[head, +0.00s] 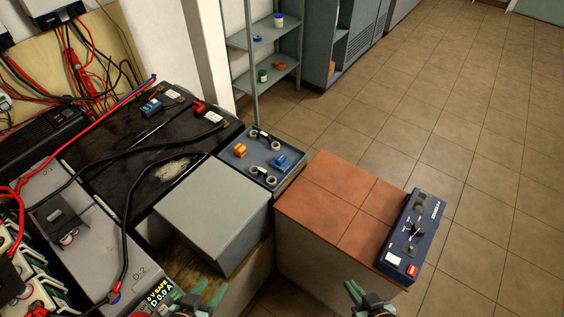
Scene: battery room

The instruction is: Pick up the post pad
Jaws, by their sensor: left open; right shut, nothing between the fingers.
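I cannot tell for sure which item is the post pad. A shallow grey-blue tray (292,163) in the middle holds an orange block (240,150), a blue block (282,161) and two ring-ended black pieces (262,137); either block may be the pad. My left gripper (207,292) is at the bottom edge, open and empty, in front of the grey box and well short of the tray. My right gripper (366,296) is at the bottom edge, shut and empty, in front of the red-tiled top. Neither touches the tray.
A grey box (215,205) stands directly before the tray. A red-tiled stand (335,200) to its right carries a blue control unit (414,235). Batteries with cables (150,150) fill the left. A shelf rack (270,75) stands behind. Open floor lies right.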

